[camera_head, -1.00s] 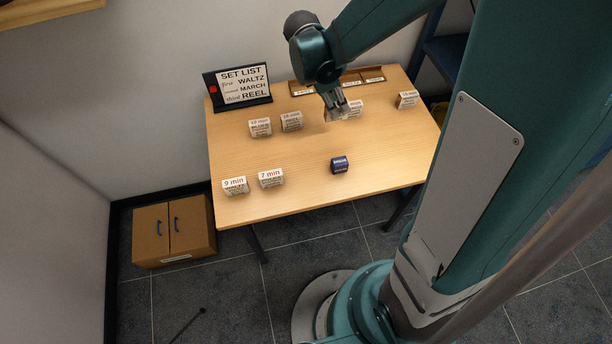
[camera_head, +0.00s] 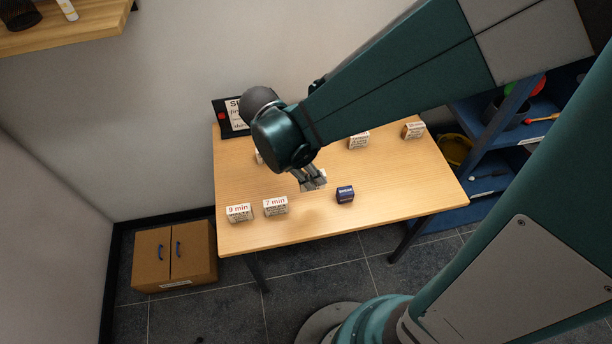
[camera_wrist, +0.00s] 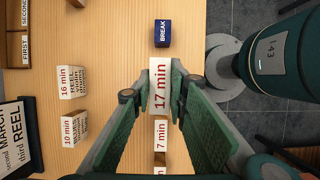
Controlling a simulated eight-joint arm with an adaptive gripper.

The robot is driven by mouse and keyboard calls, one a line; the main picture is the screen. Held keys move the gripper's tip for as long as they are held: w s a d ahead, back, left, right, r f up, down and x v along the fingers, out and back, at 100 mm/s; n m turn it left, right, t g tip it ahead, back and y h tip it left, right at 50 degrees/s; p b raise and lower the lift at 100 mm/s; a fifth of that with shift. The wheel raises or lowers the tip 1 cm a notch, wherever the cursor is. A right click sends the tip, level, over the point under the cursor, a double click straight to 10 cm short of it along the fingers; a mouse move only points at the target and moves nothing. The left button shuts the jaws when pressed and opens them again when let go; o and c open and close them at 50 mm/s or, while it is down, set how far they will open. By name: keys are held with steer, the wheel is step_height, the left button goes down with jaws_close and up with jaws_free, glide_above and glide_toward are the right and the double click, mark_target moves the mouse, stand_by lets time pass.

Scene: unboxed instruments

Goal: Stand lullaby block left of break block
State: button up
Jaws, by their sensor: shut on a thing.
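My gripper (camera_head: 313,183) is shut on a white block marked "17 min" (camera_wrist: 159,86), which also shows as a pale patch in the head view (camera_head: 319,182). The face with its name is hidden, so I cannot confirm that it is the lullaby block. The dark blue break block (camera_head: 345,194) stands on the table to the right of my gripper; its label BREAK reads in the wrist view (camera_wrist: 163,33). The held block is left of it and slightly further back in the head view. I cannot tell whether it touches the table.
The 7 min block (camera_head: 275,206) and 9 min block (camera_head: 238,213) stand left at the front. Two white blocks (camera_head: 359,140) (camera_head: 413,130) stand behind. The 16 min reel block (camera_wrist: 71,82) and 10 min block (camera_wrist: 74,130) show in the wrist view. My arm partly hides the set list sign (camera_head: 233,115).

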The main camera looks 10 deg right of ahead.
steer(key=shift+s+a, duration=0.15)
steer(key=shift+s, duration=0.15)
steer(key=shift+f+b, duration=0.8)
steer(key=shift+f, duration=2.15)
steer(key=shift+f+b, duration=0.6)
steer(key=shift+f, duration=1.45)
steer(key=shift+f, duration=0.15)
steer(key=o, duration=0.9)
